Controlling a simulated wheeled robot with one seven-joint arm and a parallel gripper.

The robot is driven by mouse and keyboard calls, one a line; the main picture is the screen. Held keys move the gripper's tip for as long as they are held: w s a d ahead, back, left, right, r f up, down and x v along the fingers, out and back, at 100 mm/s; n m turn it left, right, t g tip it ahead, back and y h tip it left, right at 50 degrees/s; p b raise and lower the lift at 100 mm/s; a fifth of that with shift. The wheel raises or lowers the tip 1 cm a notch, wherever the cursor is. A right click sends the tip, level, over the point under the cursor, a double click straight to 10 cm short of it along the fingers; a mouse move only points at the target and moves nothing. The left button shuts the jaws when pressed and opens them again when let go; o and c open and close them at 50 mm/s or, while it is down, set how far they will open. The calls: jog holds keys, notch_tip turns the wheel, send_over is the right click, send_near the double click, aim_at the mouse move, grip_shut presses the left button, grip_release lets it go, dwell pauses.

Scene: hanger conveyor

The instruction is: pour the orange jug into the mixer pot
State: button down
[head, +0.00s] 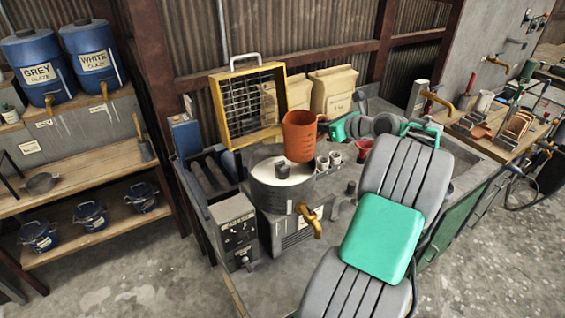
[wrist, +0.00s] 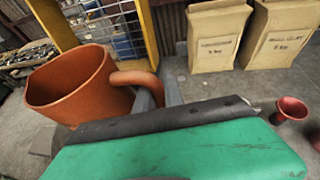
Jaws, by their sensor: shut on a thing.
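The orange jug (head: 299,137) is held up over the back right part of the mixer pot (head: 283,192) in the head view. It looks close to upright. The pot is a silver drum with a grey top, a dark round piece on it and a brass tap at its front. My gripper (wrist: 158,98) is shut on the jug's handle, with its grey fingers at the handle in the wrist view. The jug (wrist: 78,88) fills the left of that view, and its contents cannot be seen. Whether the jug touches the pot's top is unclear.
A yellow framed grille (head: 248,103) and paper bags (head: 333,92) stand behind the jug. Small cups (head: 328,162) and a red funnel-like cup (head: 364,148) are to its right. A grey control box (head: 236,232) sits at the pot's front left. Blue glaze barrels (head: 38,68) stand on the left shelf.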

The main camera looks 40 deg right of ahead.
aim_at(319, 116)
jog(key=shift+r, duration=0.15)
jog(key=shift+r, duration=1.45)
